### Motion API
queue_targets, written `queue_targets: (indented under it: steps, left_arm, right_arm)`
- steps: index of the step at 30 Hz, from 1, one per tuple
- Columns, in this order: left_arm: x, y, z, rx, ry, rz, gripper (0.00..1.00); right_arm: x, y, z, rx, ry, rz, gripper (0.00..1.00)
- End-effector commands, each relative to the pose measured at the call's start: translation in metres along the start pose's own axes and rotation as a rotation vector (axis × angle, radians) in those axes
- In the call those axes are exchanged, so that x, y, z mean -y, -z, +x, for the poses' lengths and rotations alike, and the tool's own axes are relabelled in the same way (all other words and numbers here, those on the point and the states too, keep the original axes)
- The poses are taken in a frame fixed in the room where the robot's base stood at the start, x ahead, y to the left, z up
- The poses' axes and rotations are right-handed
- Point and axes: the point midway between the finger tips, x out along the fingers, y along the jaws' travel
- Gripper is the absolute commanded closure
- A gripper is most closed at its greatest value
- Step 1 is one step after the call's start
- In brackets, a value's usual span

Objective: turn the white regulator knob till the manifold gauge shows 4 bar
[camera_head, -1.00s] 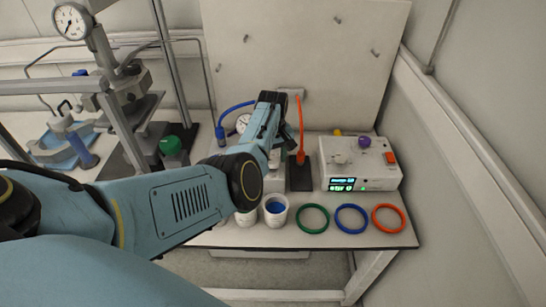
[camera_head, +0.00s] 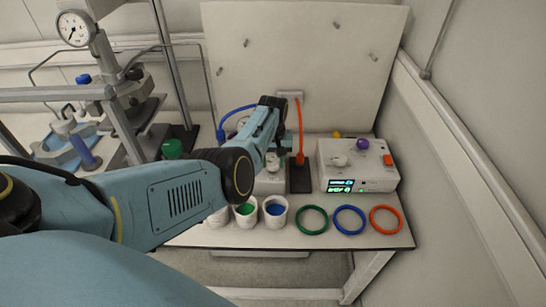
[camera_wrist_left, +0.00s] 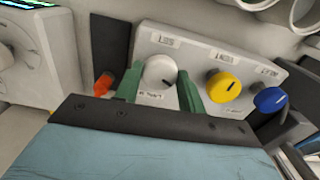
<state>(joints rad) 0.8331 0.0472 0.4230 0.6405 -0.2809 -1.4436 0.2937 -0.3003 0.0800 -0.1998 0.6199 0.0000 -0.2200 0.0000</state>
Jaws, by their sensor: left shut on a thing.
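The white regulator knob (camera_wrist_left: 158,70) is on the front of a light grey manifold box (camera_wrist_left: 205,58) in the left wrist view. A dark pointer mark shows on its lower right. My left gripper (camera_wrist_left: 160,80) has its two green fingers on either side of this knob and is shut on it. In the head view my left forearm and gripper reach down over the box, whose front (camera_head: 268,185) shows partly. The manifold gauge (camera_head: 242,123) is mostly covered by my arm, and its reading cannot be made out. My right gripper is not in view.
A yellow knob (camera_wrist_left: 223,86) and a blue knob (camera_wrist_left: 270,99) sit close beside the white one. Cups (camera_head: 275,211) and coloured rings (camera_head: 350,219) line the table's front. A white device with a display (camera_head: 345,168) stands right. Blue and orange hoses (camera_head: 299,125) rise behind.

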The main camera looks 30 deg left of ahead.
Motion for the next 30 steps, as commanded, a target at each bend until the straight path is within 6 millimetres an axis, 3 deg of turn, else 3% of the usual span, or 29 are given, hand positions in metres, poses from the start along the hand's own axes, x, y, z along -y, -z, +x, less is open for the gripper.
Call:
queue_targets:
  steps: [12, 26, 27, 30]
  left_arm:
    - [0.0005, 0.0008, -0.0008, -0.002, 0.001, 0.176, 0.83]
    - [0.0003, 0.0010, -0.0004, -0.003, 0.000, 0.191, 0.83]
    - [0.0003, 0.0010, -0.0004, -0.003, 0.000, 0.191, 0.58]
    - [0.0003, 0.0009, -0.0004, -0.003, 0.000, 0.191, 0.45]
  right_arm:
    - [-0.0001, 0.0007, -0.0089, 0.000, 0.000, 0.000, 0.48]
    - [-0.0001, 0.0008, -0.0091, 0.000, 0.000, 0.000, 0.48]
    - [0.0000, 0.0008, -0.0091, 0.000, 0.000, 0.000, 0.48]
    - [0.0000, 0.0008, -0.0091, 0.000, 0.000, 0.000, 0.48]
